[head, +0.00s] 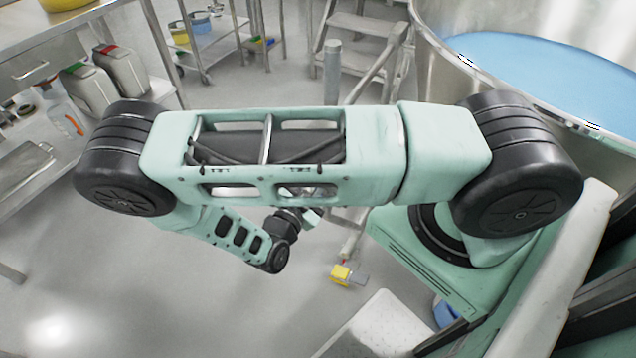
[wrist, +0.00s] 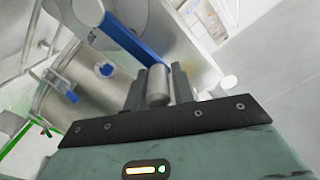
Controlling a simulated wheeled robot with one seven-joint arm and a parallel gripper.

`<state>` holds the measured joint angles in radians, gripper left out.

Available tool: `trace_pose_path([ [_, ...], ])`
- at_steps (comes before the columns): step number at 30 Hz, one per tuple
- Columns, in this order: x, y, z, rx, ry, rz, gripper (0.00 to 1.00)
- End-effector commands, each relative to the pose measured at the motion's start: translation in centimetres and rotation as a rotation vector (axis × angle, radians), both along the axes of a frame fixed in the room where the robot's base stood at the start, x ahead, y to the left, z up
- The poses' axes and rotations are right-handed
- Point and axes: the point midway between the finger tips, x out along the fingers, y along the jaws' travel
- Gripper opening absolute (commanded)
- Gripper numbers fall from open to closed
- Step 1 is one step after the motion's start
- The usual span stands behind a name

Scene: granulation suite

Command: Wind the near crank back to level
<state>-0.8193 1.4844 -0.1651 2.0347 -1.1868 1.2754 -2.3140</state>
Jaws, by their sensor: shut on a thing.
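In the wrist view my gripper (wrist: 157,76) is shut on the grey cylindrical handle (wrist: 158,92) of the crank, with one dark finger on each side of it. The crank's blue arm (wrist: 132,42) runs from the handle up and left in the picture to a pale round part (wrist: 128,12) at the top edge. It looks slanted in this tilted view; I cannot tell its true angle to level. In the head view my arm covers most of the middle, and the crank and the gripper's fingers cannot be made out.
A large steel vessel (head: 430,50) with a blue surface inside stands at the right. Steps (head: 355,25) stand behind my arm. A steel bench (head: 60,35) with canisters (head: 120,70) below is at the left. A small yellow object (head: 340,273) is low near the centre. Floor at lower left is clear.

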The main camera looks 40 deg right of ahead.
Motion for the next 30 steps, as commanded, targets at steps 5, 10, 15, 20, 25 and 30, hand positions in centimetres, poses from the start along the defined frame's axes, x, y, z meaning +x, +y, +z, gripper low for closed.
trace_pose_path([
  [5,0.43,0.36,-0.61,0.019,0.001,0.005,0.00],
  [10,0.47,0.38,-0.68,0.020,0.003,0.005,0.00],
  [15,0.45,0.38,-0.71,0.019,0.004,0.005,0.00],
  [20,0.47,0.39,-0.72,0.019,0.004,0.006,0.42],
  [25,0.38,0.29,-0.55,0.014,0.004,0.003,0.42],
  [30,0.25,0.47,-0.47,0.011,0.004,0.001,0.42],
])
